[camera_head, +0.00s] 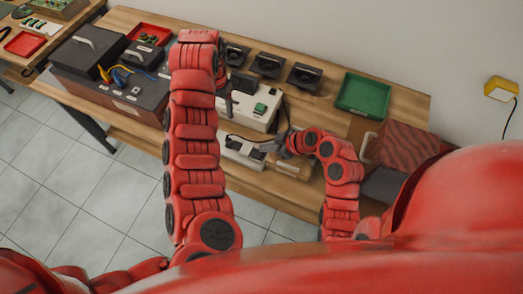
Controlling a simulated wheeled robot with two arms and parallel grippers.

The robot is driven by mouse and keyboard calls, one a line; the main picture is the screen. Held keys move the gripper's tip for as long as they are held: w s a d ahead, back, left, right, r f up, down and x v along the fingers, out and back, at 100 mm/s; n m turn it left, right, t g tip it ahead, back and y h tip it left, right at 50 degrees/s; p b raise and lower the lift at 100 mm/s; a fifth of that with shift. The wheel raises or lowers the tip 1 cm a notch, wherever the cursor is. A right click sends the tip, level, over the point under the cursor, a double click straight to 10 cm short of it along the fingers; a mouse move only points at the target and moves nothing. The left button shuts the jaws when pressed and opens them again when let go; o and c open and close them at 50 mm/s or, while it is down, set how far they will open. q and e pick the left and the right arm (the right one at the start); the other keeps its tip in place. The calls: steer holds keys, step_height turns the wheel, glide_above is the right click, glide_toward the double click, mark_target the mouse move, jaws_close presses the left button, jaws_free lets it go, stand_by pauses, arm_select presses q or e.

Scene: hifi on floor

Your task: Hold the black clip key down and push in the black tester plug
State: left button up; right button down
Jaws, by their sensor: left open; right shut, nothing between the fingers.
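A white box (265,101) with a green button stands on the workbench, with a black block (243,82) at its upper left. I cannot tell whether this block is the black clip key. A lower white unit (240,152) lies in front of it. A small dark piece (268,146) with a black cable, perhaps the black tester plug, is by the right end of this unit. My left gripper (227,104) is open at the left side of the white box, partly hidden by my arm. My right gripper (281,143) is shut and empty close beside the dark piece; contact is unclear.
Several black holders (269,64) line the back of the bench. A green tray (363,94) lies at the right, near a reddish-brown block (405,146). Dark boxes (88,45) and a red tray (149,35) are at the left. Some bare wood shows around the green tray.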

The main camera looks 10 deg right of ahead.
steer(key=v, duration=0.8)
steer(key=shift+w, duration=0.1)
stand_by(0.4)
